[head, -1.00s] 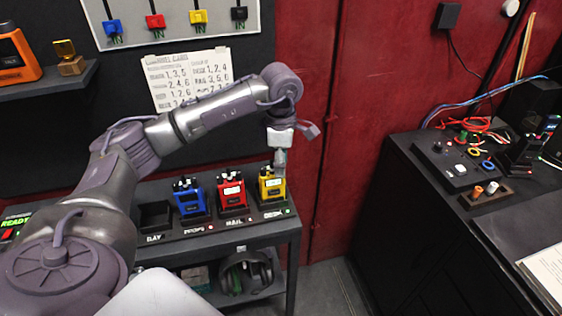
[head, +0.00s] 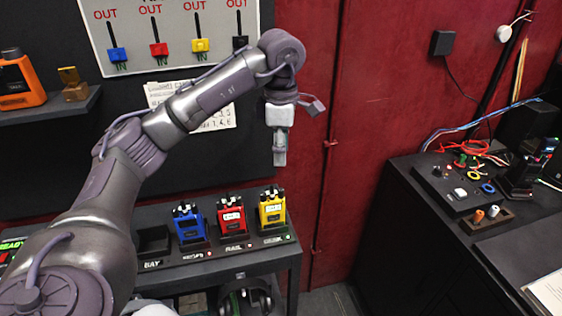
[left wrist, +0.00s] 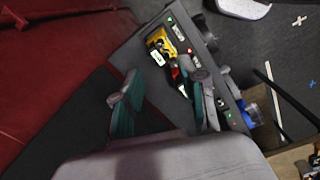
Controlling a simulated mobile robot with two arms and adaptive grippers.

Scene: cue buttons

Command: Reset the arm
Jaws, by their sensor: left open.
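My left gripper (head: 280,158) hangs pointing down in the head view, above and behind the yellow device (head: 271,208) and apart from it. In the left wrist view its two fingers (left wrist: 162,108) are spread, with nothing held between them. The yellow device also shows in the left wrist view (left wrist: 163,42), beyond the fingers. My right gripper is in neither view.
A red device (head: 231,216) and a blue device (head: 189,224) stand on the dark shelf beside an empty bay (head: 153,241). A panel with coloured sliders (head: 158,48) hangs above. A black bench (head: 400,200) stands at the right.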

